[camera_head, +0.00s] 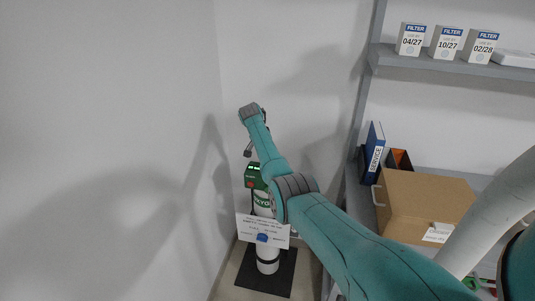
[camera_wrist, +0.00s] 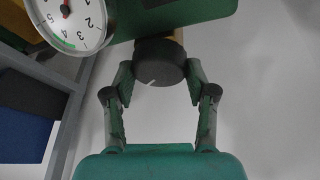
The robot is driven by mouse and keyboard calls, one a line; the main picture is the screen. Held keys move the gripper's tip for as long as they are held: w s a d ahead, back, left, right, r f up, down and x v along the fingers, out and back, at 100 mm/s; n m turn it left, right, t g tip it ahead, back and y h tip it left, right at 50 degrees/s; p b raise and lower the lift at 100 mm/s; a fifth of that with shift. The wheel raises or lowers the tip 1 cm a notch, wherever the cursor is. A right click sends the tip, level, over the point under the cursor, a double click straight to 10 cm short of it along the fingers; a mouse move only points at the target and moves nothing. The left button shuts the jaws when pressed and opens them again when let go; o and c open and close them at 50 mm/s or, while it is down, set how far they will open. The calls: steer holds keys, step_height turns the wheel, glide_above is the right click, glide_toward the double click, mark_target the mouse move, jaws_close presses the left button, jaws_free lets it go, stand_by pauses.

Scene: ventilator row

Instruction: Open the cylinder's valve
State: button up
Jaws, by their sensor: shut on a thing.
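The cylinder (camera_head: 267,266) stands upright on a dark mat in the corner in the head view, white below with a green top (camera_head: 254,174). In the wrist view, its valve is a round black knob (camera_wrist: 159,63) with a pale mark on its face, in front of a green body (camera_wrist: 190,18). My gripper (camera_wrist: 159,74) is shut on the valve knob, one finger on each side. In the head view my arm reaches over the cylinder and the grip itself is hard to make out. A round pressure gauge (camera_wrist: 72,20) is partly cut off at upper left in the wrist view.
A white card (camera_head: 262,230) hangs in front of the cylinder. Walls stand close behind and to the left. At right, a shelf unit holds a cardboard box (camera_head: 425,205), a blue binder (camera_head: 374,147) and filter boxes (camera_head: 447,42).

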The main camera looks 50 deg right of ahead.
steer(key=shift+m+g, duration=0.4)
steer(key=shift+m, duration=0.5)
steer(key=shift+f, duration=0.1)
steer(key=o, duration=1.2)
steer(key=v, duration=1.2)
steer(key=shift+w+d, duration=0.1)
steer(key=shift+w, duration=0.05)
steer(key=shift+c, duration=0.2)
